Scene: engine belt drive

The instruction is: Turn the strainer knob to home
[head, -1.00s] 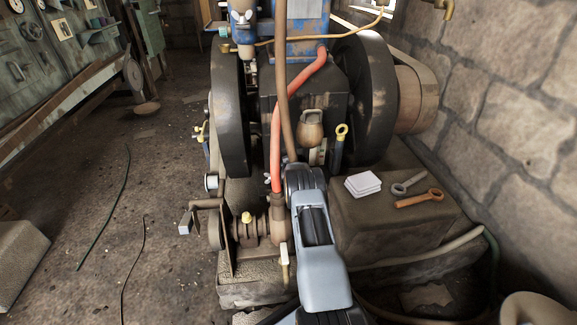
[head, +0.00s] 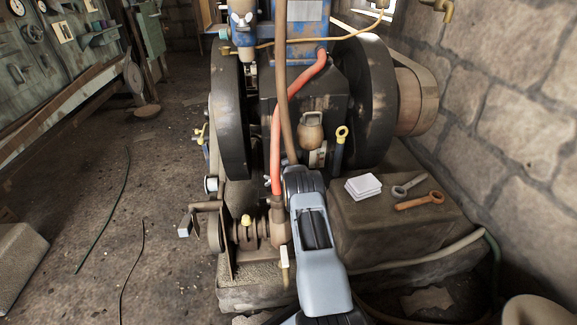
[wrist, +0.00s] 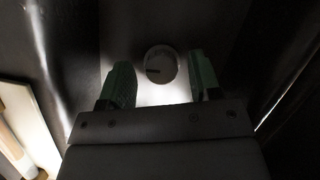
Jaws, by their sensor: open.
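A round knob (wrist: 161,64) with a pale rim and a dark mark on its left side shows in the wrist view, on a lit pale surface. I take it to be the strainer knob. My gripper (wrist: 162,80) is open, with one green finger to the left of the knob and one to the right. Gaps show between both fingers and the knob, and how deep the fingers reach is hard to tell. In the head view my grey arm hides the gripper and the knob.
Two dark flywheels (head: 230,110) (head: 370,100) flank the engine. An orange hose (head: 276,130) and a brown hose (head: 284,90) hang close to my arm. White cards (head: 363,186) and two wrenches (head: 420,199) (head: 408,186) lie on the block at right.

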